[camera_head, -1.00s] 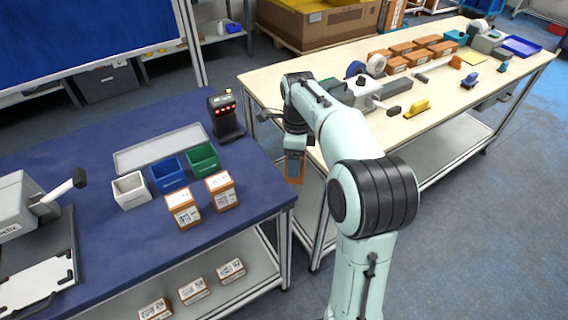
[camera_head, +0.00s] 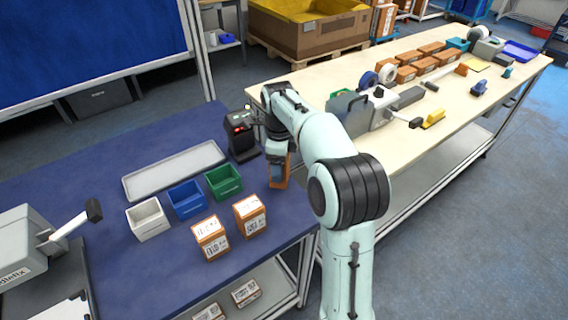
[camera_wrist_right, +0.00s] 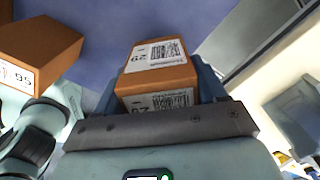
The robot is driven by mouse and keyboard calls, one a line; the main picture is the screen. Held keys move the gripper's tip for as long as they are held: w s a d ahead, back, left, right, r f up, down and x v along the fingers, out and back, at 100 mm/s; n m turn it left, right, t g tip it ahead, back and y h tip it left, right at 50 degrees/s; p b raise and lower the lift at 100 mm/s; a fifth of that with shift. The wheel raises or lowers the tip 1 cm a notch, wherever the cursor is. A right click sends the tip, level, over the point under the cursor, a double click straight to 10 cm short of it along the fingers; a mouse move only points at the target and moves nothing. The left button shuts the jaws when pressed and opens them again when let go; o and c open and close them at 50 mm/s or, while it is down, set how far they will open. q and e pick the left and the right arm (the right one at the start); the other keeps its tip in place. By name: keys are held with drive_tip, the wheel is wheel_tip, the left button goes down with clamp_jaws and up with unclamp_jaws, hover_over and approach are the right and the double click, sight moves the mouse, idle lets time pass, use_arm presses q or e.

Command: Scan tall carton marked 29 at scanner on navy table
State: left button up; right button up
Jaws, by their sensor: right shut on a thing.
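The tall orange-brown carton (camera_wrist_right: 158,65) has white barcode labels marked 29 in the right wrist view. My right gripper (camera_head: 279,166) is shut on it and holds it near the right edge of the navy table (camera_head: 90,210). The carton also shows in the head view (camera_head: 281,172), partly hidden by the gripper. I cannot tell whether carton and table touch. My left gripper is not in view.
White, blue and green bins (camera_head: 224,181) and a grey tray (camera_head: 174,170) lie left of my gripper. The wooden table (camera_head: 330,85) stands behind my arm.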

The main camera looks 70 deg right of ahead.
drive_tip(key=shift+w+d+f, duration=0.4)
drive_tip(key=shift+w+f, duration=0.35)
drive_tip(key=s+a+r+p, duration=0.2)
drive_tip(key=s+a+r, duration=0.4)
drive_tip(key=s+r, duration=0.4)
drive_tip(key=shift+s+a, duration=0.4)
drive_tip(key=shift+s, duration=0.15)
